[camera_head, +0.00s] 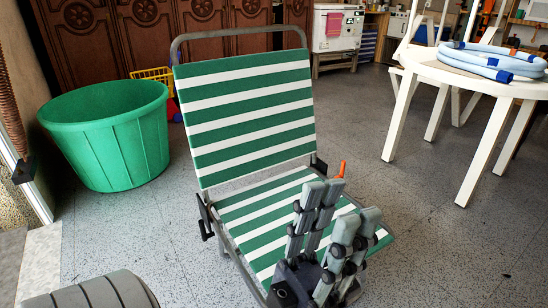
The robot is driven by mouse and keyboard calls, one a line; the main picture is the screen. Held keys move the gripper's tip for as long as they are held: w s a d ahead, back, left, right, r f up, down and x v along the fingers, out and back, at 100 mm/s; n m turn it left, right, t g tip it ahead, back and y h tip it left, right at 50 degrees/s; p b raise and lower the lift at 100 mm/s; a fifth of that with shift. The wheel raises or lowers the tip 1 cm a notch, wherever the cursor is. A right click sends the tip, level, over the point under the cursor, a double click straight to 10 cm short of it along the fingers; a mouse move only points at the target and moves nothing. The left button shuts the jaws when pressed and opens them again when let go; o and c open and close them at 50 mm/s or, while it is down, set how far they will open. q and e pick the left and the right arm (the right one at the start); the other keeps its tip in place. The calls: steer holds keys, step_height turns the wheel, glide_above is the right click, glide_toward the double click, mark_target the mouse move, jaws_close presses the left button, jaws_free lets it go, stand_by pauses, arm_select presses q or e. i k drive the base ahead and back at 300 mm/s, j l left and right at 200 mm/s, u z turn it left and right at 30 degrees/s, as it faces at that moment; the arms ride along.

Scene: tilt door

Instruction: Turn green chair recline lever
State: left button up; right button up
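The green-and-white striped chair (250,115) stands in the middle of the head view, its backrest upright and leaning back a little. A dark recline lever (206,217) shows at the chair's left side, near where the backrest meets the seat. Another dark fitting (319,165) shows at the right side hinge. My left gripper (339,207) is in front of the seat, its fingers pointing up and spread apart with nothing seen between them. It hides part of the seat's right side and front. It appears apart from the left lever. My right gripper is not in view.
A large green tub (108,140) stands left of the chair. A white table (470,78) with a coiled light blue hose (490,60) stands at the right. A small orange thing (341,169) is near the right hinge. Bare grey floor (450,245) lies right of the chair.

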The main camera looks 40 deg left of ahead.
mark_target(204, 237)
steer(key=j+z, duration=0.15)
steer(key=z, duration=0.25)
steer(key=k+j+z, duration=0.15)
steer(key=z, duration=0.25)
steer(key=k+j+z, duration=0.1)
steer(key=z, duration=0.3)
steer(key=k+j+z, duration=0.1)
steer(key=z, duration=0.35)
steer(key=k+z, duration=0.1)
steer(key=z, duration=0.3)
steer(key=k+j+z, duration=0.35)
steer(key=k+z, duration=0.7)
steer(key=k, duration=0.2)
steer(key=k+j+u, duration=0.4)
steer(key=k+j, duration=0.15)
steer(key=k, duration=0.35)
steer(key=k+j+u, duration=0.45)
steer(key=k+j, duration=0.4)
